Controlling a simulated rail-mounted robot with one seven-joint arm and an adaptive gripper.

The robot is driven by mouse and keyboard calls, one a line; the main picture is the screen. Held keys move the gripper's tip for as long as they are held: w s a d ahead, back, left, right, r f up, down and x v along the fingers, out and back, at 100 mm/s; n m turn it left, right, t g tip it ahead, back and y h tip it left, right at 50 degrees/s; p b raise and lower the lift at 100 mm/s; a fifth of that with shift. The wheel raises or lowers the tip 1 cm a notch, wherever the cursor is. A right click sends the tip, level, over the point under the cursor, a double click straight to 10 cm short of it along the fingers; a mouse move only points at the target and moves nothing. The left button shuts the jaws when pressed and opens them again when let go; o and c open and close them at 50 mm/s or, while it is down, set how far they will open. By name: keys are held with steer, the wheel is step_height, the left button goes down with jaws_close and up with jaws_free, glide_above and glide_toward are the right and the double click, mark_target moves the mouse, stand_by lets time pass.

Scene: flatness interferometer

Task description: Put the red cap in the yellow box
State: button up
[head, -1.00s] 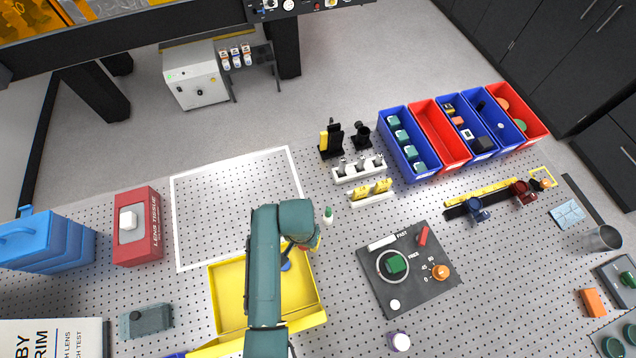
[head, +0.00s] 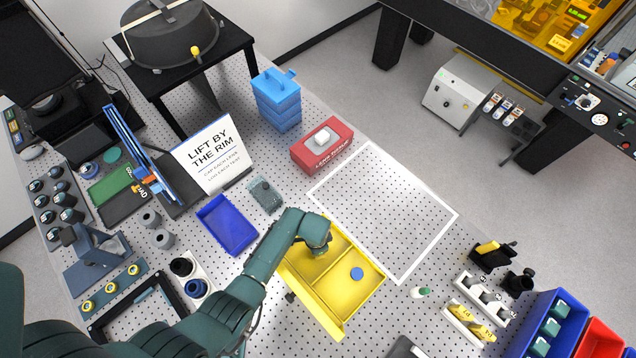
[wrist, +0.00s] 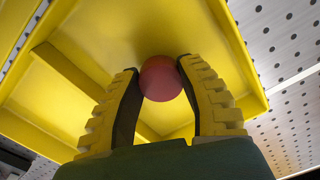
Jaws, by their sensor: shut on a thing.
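The red cap (wrist: 161,78) is a round red piece held between the two yellow ribbed fingertips of my gripper (wrist: 158,68) in the wrist view. The yellow box (head: 366,302) lies on the perforated table, with a divider (head: 318,270) across it. My gripper is above the box's left compartment in the head view, where my arm hides the cap. The wrist view shows the box floor and walls (wrist: 228,40) behind the cap. I cannot tell the height of the cap above the floor. A blue cap (head: 357,273) lies in the right compartment.
A blue tray (head: 228,224) and a grey-green block (head: 265,195) stand left of the box. A red tissue box (head: 322,146) is behind it. The white-outlined area (head: 385,210) is bare. A small green-capped bottle (head: 420,292) stands to the right.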

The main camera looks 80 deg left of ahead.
steer(key=shift+f, duration=0.55)
steer(key=shift+f, duration=0.2)
steer(key=o, duration=0.8)
steer(key=shift+r, duration=0.1)
